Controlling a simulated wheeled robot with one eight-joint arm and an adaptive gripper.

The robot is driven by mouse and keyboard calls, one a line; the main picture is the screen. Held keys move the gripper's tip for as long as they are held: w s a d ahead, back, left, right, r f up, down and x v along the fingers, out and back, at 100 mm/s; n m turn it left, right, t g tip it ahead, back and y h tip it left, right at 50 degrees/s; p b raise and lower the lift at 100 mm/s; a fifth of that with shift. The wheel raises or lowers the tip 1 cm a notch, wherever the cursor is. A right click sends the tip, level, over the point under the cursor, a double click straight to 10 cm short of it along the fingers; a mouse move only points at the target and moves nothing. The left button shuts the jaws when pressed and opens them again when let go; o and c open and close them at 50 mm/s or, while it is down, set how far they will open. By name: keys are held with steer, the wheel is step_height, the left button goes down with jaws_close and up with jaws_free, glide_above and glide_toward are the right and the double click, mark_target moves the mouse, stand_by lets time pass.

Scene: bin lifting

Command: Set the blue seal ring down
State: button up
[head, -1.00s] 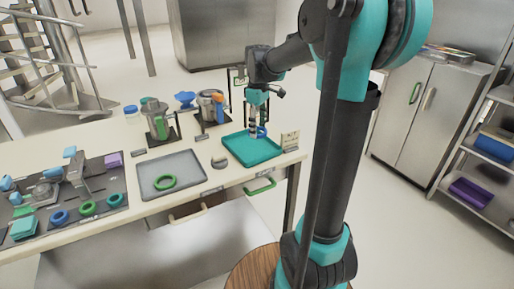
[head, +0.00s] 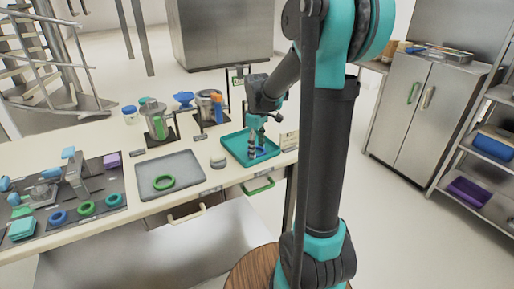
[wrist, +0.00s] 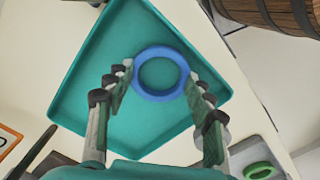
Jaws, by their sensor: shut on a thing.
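The blue seal ring (wrist: 160,96) is held between the fingertips of my gripper (wrist: 160,71) in the wrist view, gripped at its left and right sides. Below it is the bare floor of the teal tray (wrist: 85,85). In the head view my gripper (head: 257,149) points down inside the outline of the teal tray (head: 236,155), and the blue seal ring (head: 261,153) shows low at its fingertips, partly hidden by them. I cannot tell whether the ring touches the tray floor.
A grey tray (head: 190,187) with a green ring (head: 164,183) lies left of the teal tray. A dark mat (head: 110,195) with several parts, including another blue ring (head: 58,218), is farther left. Pitchers and a blue item stand behind.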

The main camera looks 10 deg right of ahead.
steer(key=o, duration=0.9)
steer(key=shift+f, duration=0.1)
steer(key=shift+o, duration=0.2)
step_height(320, 180, up, 12)
steer(key=s+d+f+m+t, duration=0.3)
steer(key=s+f+m, duration=0.7)
steer(key=s+f, duration=0.9)
steer(key=shift+s+d+m+t, duration=0.2)
steer(key=shift+s+m+t, duration=0.1)
steer(key=shift+s+t, duration=0.45)
